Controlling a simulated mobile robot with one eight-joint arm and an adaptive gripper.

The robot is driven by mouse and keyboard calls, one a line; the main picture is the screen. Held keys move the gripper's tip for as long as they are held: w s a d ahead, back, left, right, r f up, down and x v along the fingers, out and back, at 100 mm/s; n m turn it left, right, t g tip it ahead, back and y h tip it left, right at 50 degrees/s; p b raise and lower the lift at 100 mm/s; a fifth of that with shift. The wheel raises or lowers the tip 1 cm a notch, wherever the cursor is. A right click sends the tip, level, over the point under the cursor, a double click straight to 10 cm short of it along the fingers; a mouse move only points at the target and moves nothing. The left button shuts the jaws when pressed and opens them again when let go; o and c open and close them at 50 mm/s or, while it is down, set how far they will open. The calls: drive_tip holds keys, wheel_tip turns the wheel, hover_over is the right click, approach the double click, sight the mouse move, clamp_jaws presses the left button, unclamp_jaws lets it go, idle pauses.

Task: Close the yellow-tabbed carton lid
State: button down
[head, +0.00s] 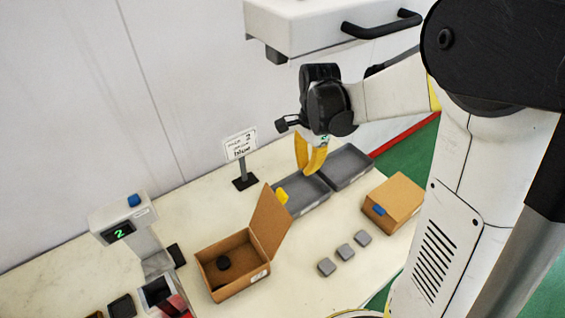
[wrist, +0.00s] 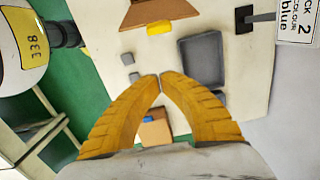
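The open brown carton (head: 212,275) stands on the pale table in the head view, with a dark round piece (head: 223,263) inside. Its lid (head: 269,224) stands up on the carton's right side. The yellow tab (head: 282,196) is at the lid's upper edge. In the wrist view, the lid (wrist: 150,12) shows at the top edge with the yellow tab (wrist: 160,27) below it. My gripper (head: 311,171) has yellow fingers pointing down, above the grey trays and apart from the lid, up and right of the tab. Its fingertips (wrist: 161,75) are together with nothing between them.
Two grey trays (head: 308,197) (head: 347,165) lie behind the carton. A closed carton (head: 398,195) with a blue tab (head: 379,210) stands at right. Three grey blocks (head: 344,252) lie between the cartons. A sign (head: 240,144) and a dispenser (head: 125,222) showing 2 stand at left.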

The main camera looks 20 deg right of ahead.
drive_tip(key=s+a+f+b, duration=0.1)
drive_tip(key=a+f, duration=0.3)
drive_tip(key=f, duration=0.4)
drive_tip(key=shift+f+b, duration=0.2)
drive_tip(key=shift+b, duration=0.1)
drive_tip(key=shift+a+r, duration=0.1)
drive_tip(key=shift+a, duration=0.05)
